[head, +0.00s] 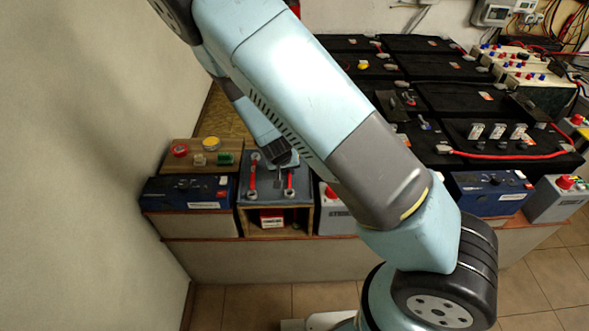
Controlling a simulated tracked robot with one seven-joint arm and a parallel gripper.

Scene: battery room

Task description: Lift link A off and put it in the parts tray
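My gripper (284,163) is at the end of my arm, left of centre, above a blue-grey surface (272,198) on a wooden stand. Its dark fingers are small and partly hidden by the arm, so their opening is unclear. I cannot tell for sure whether the blue-grey surface is the parts tray.
A wooden board (203,160) holds tape rolls and small blocks at the left. Blue batteries (190,192) (490,190) stand along the front. Black batteries (455,100) with a red cable (510,155) fill the back right. A wall (90,150) closes off the left side.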

